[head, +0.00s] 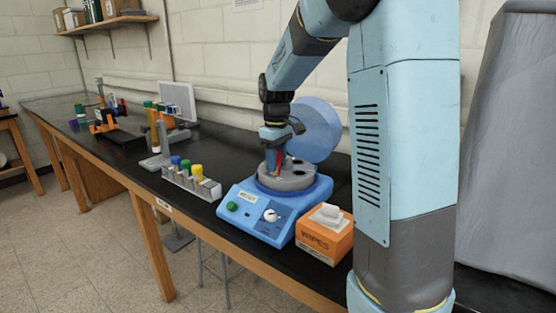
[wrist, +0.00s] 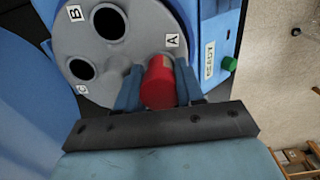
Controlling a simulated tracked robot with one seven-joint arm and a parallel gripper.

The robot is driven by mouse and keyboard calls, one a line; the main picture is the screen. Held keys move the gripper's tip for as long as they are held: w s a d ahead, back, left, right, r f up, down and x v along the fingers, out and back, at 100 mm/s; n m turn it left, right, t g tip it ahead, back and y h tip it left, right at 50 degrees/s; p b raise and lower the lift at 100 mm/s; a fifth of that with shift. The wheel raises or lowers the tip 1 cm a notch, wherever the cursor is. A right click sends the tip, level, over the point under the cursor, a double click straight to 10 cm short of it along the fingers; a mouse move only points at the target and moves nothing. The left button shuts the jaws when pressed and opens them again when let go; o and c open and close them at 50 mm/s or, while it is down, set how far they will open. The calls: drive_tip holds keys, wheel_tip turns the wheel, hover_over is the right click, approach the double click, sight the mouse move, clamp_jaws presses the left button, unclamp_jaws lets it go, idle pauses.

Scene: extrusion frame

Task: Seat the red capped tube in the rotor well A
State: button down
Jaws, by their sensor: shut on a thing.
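My gripper (head: 274,166) points down over the rotor of the blue centrifuge (head: 252,222). In the wrist view my gripper (wrist: 158,78) is shut on the red capped tube (wrist: 158,86), a finger on each side of the cap. A bit of red tube (head: 279,160) shows between the fingers in the head view. The grey rotor (wrist: 134,48) carries label A (wrist: 172,41) right beside the red cap. Well A is hidden under the cap and gripper, so I cannot tell how deep the tube sits. Wells B (wrist: 110,20) and C (wrist: 82,68) look dark and empty.
The centrifuge's round blue lid (head: 316,128) stands open behind the rotor. An orange wipes box (head: 325,238) stands close at its right. A grey rack (head: 191,186) with blue, green and yellow capped tubes stands at its left. More lab items stand farther along the black bench.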

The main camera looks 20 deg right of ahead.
drive_tip(key=shift+f, duration=0.25)
drive_tip(key=c, duration=1)
unclamp_jaws()
